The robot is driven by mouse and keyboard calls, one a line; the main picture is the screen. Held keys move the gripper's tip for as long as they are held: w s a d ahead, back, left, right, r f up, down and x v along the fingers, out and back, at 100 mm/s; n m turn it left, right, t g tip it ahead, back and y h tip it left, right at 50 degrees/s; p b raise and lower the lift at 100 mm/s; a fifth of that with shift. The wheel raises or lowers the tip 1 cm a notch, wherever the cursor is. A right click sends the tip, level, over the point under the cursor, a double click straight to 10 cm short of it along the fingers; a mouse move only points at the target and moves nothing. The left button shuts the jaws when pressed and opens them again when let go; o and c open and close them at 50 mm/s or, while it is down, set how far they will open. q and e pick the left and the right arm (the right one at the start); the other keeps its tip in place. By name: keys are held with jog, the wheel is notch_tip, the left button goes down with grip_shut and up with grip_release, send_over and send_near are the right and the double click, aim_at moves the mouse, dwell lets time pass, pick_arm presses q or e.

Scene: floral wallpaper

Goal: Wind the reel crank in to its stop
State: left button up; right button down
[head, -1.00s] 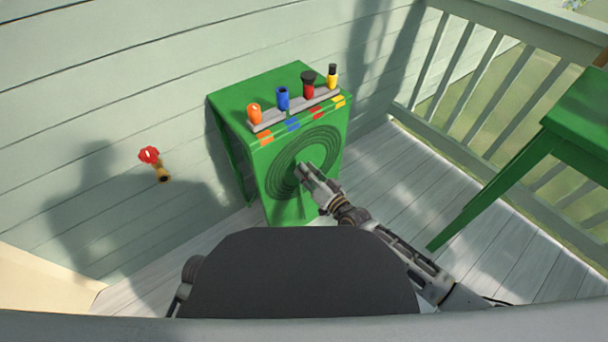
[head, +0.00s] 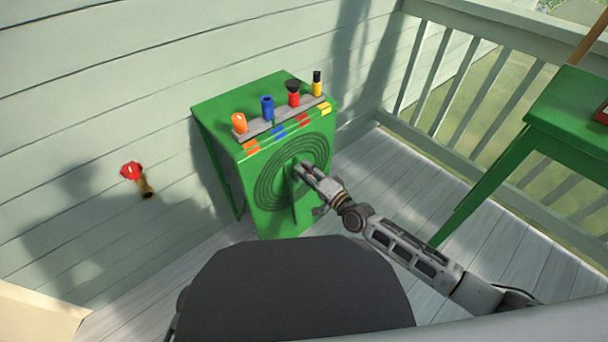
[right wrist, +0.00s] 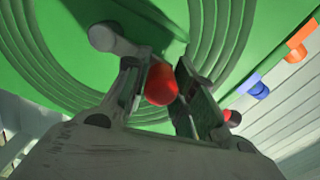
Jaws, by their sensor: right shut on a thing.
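The reel is a set of dark concentric rings (head: 264,187) on the front of a green cabinet (head: 265,222). My right gripper (head: 299,169) is at the front of the rings, near their middle. In the right wrist view, my right gripper (right wrist: 163,90) is shut on a red crank knob (right wrist: 161,85), which sits between its two fingers. The gripper hides the knob in the head view. A narrow green bar (head: 294,204) shows below the gripper, and I cannot tell whether it is the crank arm. My left gripper is not in view.
Orange (head: 239,123), blue (head: 267,106), red (head: 293,97) and yellow (head: 317,86) nozzles stand on a grey rack on the cabinet. A red-handled tap (head: 132,171) is on the wall at left. A green table (head: 575,110) and railing (head: 450,95) stand at right. The deck between is clear.

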jog(key=shift+w+d, duration=0.1)
jog(key=shift+d, duration=0.1)
dwell(0.3)
jog(key=c, duration=1.2)
grip_release()
jog(key=shift+v, duration=6)
jog(key=shift+a, duration=0.1)
